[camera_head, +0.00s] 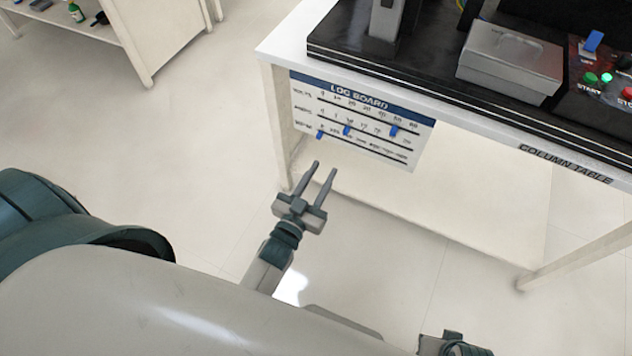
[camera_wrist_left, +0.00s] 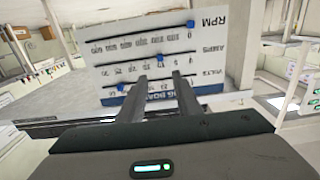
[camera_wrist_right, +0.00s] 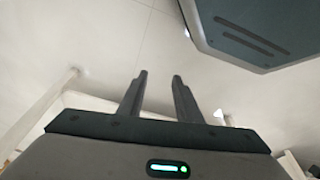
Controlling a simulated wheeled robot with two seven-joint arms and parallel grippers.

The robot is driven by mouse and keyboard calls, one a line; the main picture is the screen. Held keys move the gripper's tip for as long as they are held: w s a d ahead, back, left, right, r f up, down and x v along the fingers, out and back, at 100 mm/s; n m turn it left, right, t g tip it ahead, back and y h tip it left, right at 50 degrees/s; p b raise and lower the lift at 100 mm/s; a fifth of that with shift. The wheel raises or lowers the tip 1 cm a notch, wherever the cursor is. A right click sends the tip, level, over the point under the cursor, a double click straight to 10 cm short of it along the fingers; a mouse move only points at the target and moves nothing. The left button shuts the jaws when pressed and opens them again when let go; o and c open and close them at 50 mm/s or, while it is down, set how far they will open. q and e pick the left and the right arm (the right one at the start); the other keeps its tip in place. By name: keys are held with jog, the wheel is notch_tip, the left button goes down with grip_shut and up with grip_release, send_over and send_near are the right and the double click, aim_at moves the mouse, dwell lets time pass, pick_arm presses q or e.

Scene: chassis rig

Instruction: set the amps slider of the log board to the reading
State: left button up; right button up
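The log board (camera_head: 425,150) hangs on the front of the column table, with three slider rows for volts, amps and RPM. The amps slider (camera_head: 347,129) is a blue tab in the middle row, near the third mark; it also shows in the left wrist view (camera_wrist_left: 158,58), where the board appears upside down. The volts slider (camera_head: 394,131) sits far along its row, and the RPM slider (camera_head: 320,134) is at the zero end. My left gripper (camera_head: 323,168) is open and empty, below and short of the board. My right gripper (camera_wrist_right: 160,77) is open and empty over the floor.
The column table (camera_head: 290,45) carries a grey metal box (camera_head: 510,62) and a control panel with green and red buttons (camera_head: 598,80). A table leg (camera_head: 280,125) stands left of the board. Another table (camera_head: 110,35) is at the upper left. No meter reading is legible.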

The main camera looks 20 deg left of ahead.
pick_arm(q)
jog(key=s, duration=0.2)
jog(key=shift+s, duration=0.4)
pick_arm(e)
jog(key=shift+s+r, duration=0.1)
jog(key=shift+s, duration=0.45)
jog(key=shift+w, duration=0.2)
